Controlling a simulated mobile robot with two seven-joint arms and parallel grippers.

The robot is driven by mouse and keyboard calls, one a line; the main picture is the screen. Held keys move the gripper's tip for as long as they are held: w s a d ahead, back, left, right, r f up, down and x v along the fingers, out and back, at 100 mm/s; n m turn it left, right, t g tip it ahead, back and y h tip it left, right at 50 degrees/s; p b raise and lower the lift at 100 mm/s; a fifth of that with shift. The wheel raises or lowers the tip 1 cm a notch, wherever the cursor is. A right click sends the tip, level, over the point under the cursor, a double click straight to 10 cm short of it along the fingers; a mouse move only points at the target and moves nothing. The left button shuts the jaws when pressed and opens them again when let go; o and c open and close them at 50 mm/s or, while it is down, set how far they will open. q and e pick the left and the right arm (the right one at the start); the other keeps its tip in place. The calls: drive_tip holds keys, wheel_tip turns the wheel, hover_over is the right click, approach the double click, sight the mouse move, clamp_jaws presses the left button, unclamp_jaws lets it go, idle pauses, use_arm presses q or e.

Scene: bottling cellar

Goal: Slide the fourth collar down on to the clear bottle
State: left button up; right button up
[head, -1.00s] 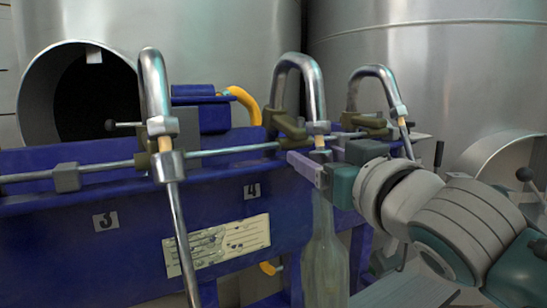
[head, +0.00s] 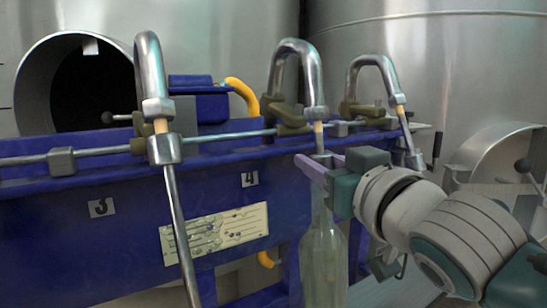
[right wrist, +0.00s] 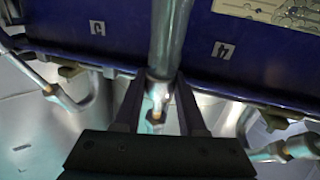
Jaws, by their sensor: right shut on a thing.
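The clear bottle (head: 323,262) stands upright under the bent steel spout (head: 312,85) just right of the number 4 plate. The fourth collar (head: 322,157) is a metal sleeve below the spout's ring, with a tan section showing above it. My right gripper (head: 322,170) comes in from the right and is shut on the collar. In the right wrist view its two dark fingers (right wrist: 158,92) lie either side of the collar. The fingers hide where collar and bottle mouth meet, so I cannot tell whether they touch. My left gripper is not in view.
A neighbouring spout (head: 152,70) with its own collar (head: 165,149) and long tube stands to the left. Another spout (head: 372,75) stands close on the right, behind my right arm. A steel rail (head: 100,152) runs along the blue machine (head: 60,215). Large steel tanks fill the back.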

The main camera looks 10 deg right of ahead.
drive_tip(key=o, duration=0.8)
drive_tip(key=shift+c, duration=0.2)
drive_tip(key=shift+s, duration=0.55)
drive_tip(key=s+d+p, duration=0.1)
drive_tip(key=s, duration=0.7)
drive_tip(key=shift+s+d, duration=0.15)
drive_tip(key=shift+s, duration=0.25)
drive_tip(key=shift+f, duration=0.1)
drive_tip(key=s+d+r+g+h+p, duration=0.1)
drive_tip(key=s+r+g+p, duration=0.3)
drive_tip(key=s+p, duration=0.45)
drive_tip(key=s+r+g+p, duration=0.2)
drive_tip(key=s+g+p, duration=0.45)
drive_tip(key=p, duration=0.25)
drive_tip(key=s+d+r+g+h+p, duration=0.1)
drive_tip(key=s+r+g+p, duration=0.3)
drive_tip(key=s+p, duration=0.5)
wheel_tip(320, 180, up, 35)
drive_tip(key=w+p, duration=0.1)
drive_tip(key=p, duration=3.4)
